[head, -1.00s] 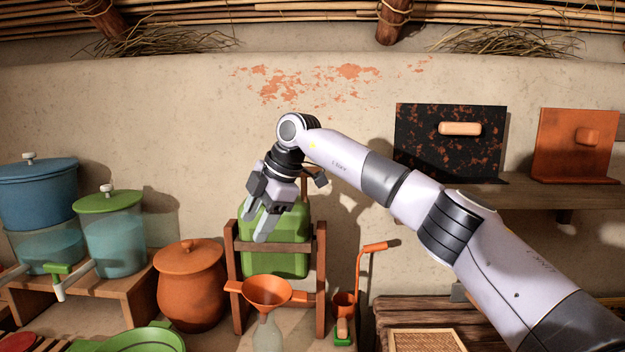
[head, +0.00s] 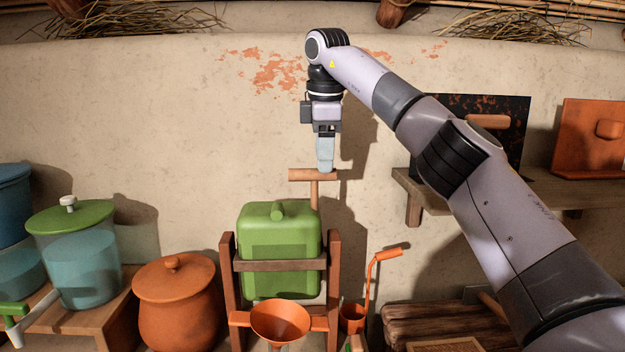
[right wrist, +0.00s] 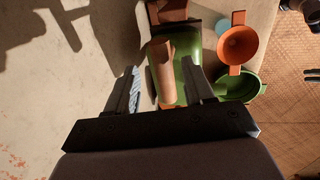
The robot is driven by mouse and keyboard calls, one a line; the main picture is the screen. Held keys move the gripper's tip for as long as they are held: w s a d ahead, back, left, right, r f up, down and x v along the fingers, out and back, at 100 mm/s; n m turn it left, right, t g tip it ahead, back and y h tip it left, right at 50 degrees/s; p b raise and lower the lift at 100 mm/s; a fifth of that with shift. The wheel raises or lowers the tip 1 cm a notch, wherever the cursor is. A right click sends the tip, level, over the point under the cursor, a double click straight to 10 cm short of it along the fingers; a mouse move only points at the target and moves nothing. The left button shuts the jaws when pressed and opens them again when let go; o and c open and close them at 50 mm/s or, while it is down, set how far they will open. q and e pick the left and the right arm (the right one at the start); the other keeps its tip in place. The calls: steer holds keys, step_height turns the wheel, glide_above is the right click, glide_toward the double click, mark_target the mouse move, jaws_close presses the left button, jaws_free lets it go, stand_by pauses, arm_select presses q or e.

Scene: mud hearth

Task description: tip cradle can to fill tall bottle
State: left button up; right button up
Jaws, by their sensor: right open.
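The green cradle can (head: 279,265) sits upright in its wooden frame (head: 333,275). A T-shaped wooden handle (head: 302,175) rises behind the can at its right. My right gripper (head: 326,168) points down at the handle's crossbar, its fingertips overlapping the bar's right part. In the right wrist view, the gripper (right wrist: 163,75) is open, with the wooden bar (right wrist: 162,68) between its fingers; contact cannot be told. The orange funnel (head: 280,318) is in front of the can. The tall bottle under it is almost wholly out of the head view. My left gripper is not in view.
A lidded clay pot (head: 177,300) and a glass jar with a green lid (head: 78,260) stand to the left. An orange ladle-like tool (head: 372,285) stands right of the frame. A wall shelf (head: 560,190) is behind my right arm.

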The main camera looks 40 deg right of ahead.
steer(key=f, duration=0.6)
steer(key=shift+w+d+f, duration=0.3)
steer(key=shift+d, duration=0.1)
jaws_close()
